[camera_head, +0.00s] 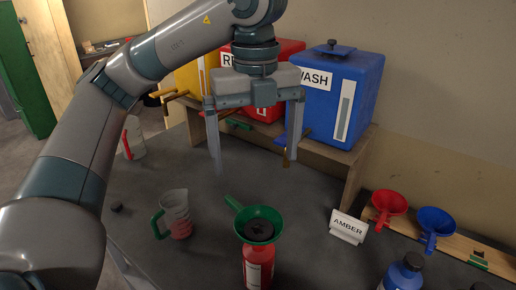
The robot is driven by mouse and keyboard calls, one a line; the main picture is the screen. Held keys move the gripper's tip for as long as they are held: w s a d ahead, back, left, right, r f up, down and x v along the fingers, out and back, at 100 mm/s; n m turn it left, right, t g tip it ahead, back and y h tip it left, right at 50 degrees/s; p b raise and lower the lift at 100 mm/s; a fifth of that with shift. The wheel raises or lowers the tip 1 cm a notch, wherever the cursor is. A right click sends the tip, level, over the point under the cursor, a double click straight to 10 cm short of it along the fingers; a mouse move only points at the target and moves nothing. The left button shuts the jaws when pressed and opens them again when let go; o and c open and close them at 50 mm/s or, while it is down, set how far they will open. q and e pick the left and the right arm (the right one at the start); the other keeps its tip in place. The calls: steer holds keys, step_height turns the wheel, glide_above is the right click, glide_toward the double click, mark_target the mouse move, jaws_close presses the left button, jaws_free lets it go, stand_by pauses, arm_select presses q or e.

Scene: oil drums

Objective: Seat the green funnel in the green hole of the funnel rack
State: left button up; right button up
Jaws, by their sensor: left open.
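The green funnel (273,217) is at the table's middle, handle to the upper left, at the top of a red bottle (258,270). My left gripper (252,169) is open and empty, fingers down, above and behind the green funnel. My right gripper is out of view.
A jug with a green handle (175,213) stands left of the funnel. A white AMBER sign (348,226) and a blue bottle (402,273) stand between funnel and rack. Blue (334,100) and red drums (289,56) stand on a shelf behind.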

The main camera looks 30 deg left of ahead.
arm_select(q)
steer(key=shift+f, duration=0.85)
steer(key=p, duration=0.4)
glide_above(257, 231)
step_height(257, 231, down, 14)
steer(key=shift+r, duration=0.1)
steer(key=shift+f+p, duration=0.4)
steer(key=shift+f, duration=0.55)
steer(key=c, duration=1.1)
steer(key=shift+c, duration=0.2)
steer(key=shift+r, duration=0.75)
steer(key=shift+r, duration=0.25)
